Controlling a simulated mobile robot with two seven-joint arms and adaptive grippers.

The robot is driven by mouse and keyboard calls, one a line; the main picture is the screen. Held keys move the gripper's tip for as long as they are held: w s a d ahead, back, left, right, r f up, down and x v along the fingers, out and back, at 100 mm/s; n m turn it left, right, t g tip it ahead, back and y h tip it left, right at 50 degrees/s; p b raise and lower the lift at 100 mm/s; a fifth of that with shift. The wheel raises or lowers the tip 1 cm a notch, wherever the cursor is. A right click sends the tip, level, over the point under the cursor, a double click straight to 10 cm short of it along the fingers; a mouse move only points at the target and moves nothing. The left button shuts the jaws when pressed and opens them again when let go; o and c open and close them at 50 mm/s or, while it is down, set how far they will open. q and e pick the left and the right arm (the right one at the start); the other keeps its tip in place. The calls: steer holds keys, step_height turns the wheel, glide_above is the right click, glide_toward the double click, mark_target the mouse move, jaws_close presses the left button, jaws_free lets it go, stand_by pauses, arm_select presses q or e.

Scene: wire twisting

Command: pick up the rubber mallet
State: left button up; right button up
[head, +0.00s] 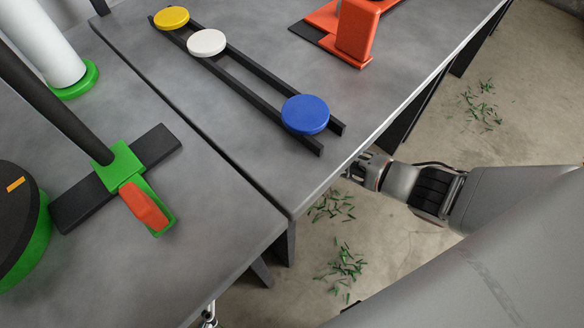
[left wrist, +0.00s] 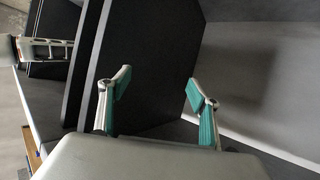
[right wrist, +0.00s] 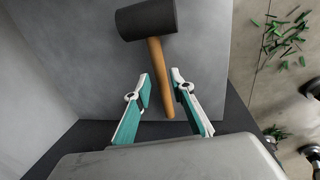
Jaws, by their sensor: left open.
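The rubber mallet shows only in the right wrist view, with a black head (right wrist: 147,19) and a wooden handle (right wrist: 160,72). It lies on a grey surface (right wrist: 88,60). My right gripper (right wrist: 160,80) is open, its teal-padded fingers on either side of the handle, with gaps visible; I cannot tell whether the handle is at fingertip depth. In the head view its fingers are hidden behind the table edge. My left gripper (left wrist: 158,84) is open and empty, facing dark panels (left wrist: 150,60). The mallet is not visible in the head view.
The grey table (head: 240,110) holds a black rack with yellow (head: 171,18), white (head: 207,42) and blue (head: 305,114) discs, and an orange-red device (head: 357,30). A green and black fixture (head: 120,165) stands at left. Green scraps (head: 343,265) litter the floor.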

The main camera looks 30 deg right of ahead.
steer(key=f, duration=0.2)
steer(key=f+b, duration=0.1)
steer(key=shift+s+a+f, duration=0.15)
steer(key=shift+s+f, duration=0.05)
steer(key=shift+f, duration=0.2)
steer(key=shift+w+f+b, duration=0.2)
steer(key=shift+f+b, duration=0.05)
steer(key=shift+b, duration=0.15)
steer(key=shift+w, duration=0.15)
steer(key=shift+w+r, duration=0.15)
steer(key=shift+r, duration=0.05)
jaws_close()
arm_select(q)
steer(key=d+n, duration=0.1)
steer(key=d, duration=0.1)
steer(key=s+d+n, duration=0.1)
steer(key=shift+d+f+n+h, duration=0.1)
steer(key=shift+f+n+h, duration=0.2)
steer(key=shift+f, duration=0.1)
arm_select(e)
steer(key=shift+r, duration=0.15)
